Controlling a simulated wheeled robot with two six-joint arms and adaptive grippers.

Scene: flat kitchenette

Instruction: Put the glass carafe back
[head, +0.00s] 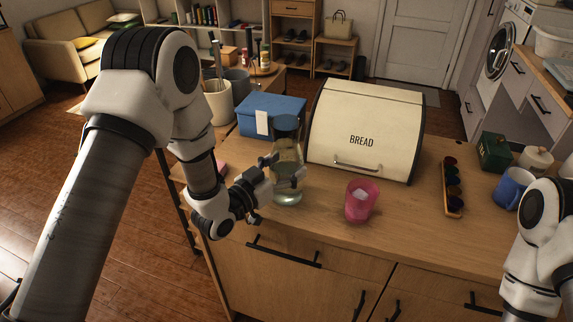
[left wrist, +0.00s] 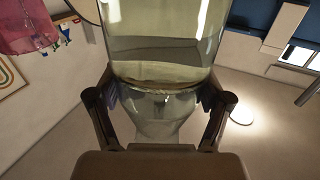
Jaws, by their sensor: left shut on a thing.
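The glass carafe (head: 288,160) is clear, with a dark blue top and some liquid in its lower part. It is upright at the left front of the wooden counter, in front of the bread box. My left gripper (head: 276,178) is shut around the carafe from its left side. In the left wrist view the carafe (left wrist: 160,45) fills the top middle, between the two fingers of the gripper (left wrist: 160,105). I cannot tell whether its base touches the counter. My right arm shows at the right edge, its gripper out of view.
The cream bread box (head: 366,128) stands behind and right of the carafe, a blue box (head: 262,117) behind it. A pink cup (head: 361,201) stands close on the right. Counter (head: 410,222) is bare between.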

